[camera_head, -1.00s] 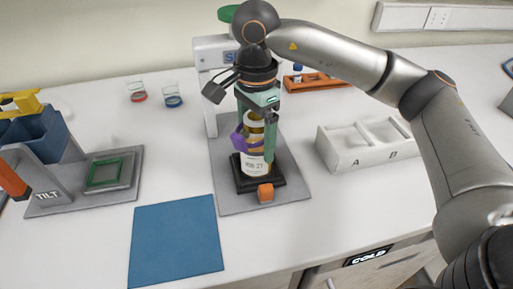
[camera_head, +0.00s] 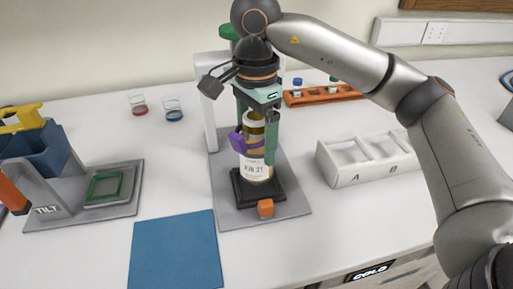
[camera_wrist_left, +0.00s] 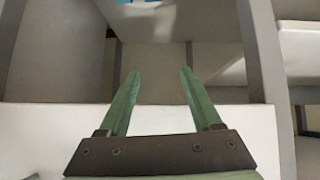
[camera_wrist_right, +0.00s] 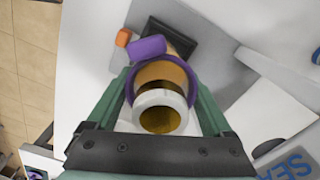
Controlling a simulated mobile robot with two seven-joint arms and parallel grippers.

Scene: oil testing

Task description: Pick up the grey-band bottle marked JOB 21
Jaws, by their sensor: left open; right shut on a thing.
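The amber bottle (camera_head: 255,173) has a white label reading JOB 21. It is upright over a black square base (camera_head: 276,190). I cannot tell whether its bottom touches the base. A purple collar with a tab (camera_head: 236,141) is around it; the collar also shows in the right wrist view (camera_wrist_right: 147,47). My right gripper (camera_head: 258,150) comes from above and is shut on the bottle. The bottle's open pale rim (camera_wrist_right: 160,97) lies between its green fingers in the right wrist view. My left gripper (camera_wrist_left: 157,80) is open and empty, seen only in its wrist view.
A grey plate (camera_head: 230,205) with an orange block (camera_head: 265,208) carries the base. A blue mat (camera_head: 176,250) lies in front. The white A/B tray (camera_head: 345,178) and orange rack (camera_head: 305,99) are right. A tilt device (camera_head: 50,195) and two small beakers (camera_head: 139,107) are left.

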